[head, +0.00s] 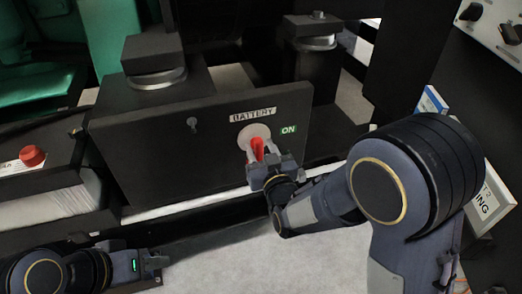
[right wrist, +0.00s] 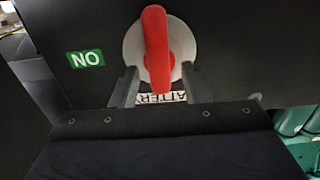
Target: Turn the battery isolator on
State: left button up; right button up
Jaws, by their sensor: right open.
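The battery isolator's red handle (head: 257,147) sits on a round pale plate (head: 253,132) on a dark panel, under the BATTERY label (head: 253,115). The green ON label (head: 288,130) is to its right. The handle stands roughly upright, not pointing at ON. In the right wrist view, upside down, the red handle (right wrist: 157,50) lies between the fingers of my right gripper (right wrist: 158,85), with gaps on both sides. My right gripper also shows in the head view (head: 268,162), open at the handle. My left gripper (head: 155,265) is low at the left, away from the panel; its opening is unclear.
A small keyhole or knob (head: 192,124) is on the panel left of the isolator. A red button (head: 32,156) is on a box at the far left. Dark mounts stand above and behind the panel. A white sign (head: 492,200) is at the right. Pale floor is free below.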

grip_shut()
dwell(0.3)
jog(key=shift+n, duration=0.3)
jog(key=n, duration=0.3)
jog(key=shift+a+n+b, duration=0.15)
jog(key=shift+n+b, duration=0.15)
jog(key=shift+b, duration=0.1)
jog(key=n, duration=0.4)
jog(key=shift+a+f, duration=0.1)
jog(key=shift+a, duration=0.05)
jog(key=n, duration=0.5)
jog(key=shift+s+a+f, duration=0.1)
jog(key=n, duration=0.2)
jog(key=n+p, duration=0.1)
jog(key=n, duration=0.1)
jog(key=shift+f+n, duration=0.2)
jog(key=shift+n, duration=0.1)
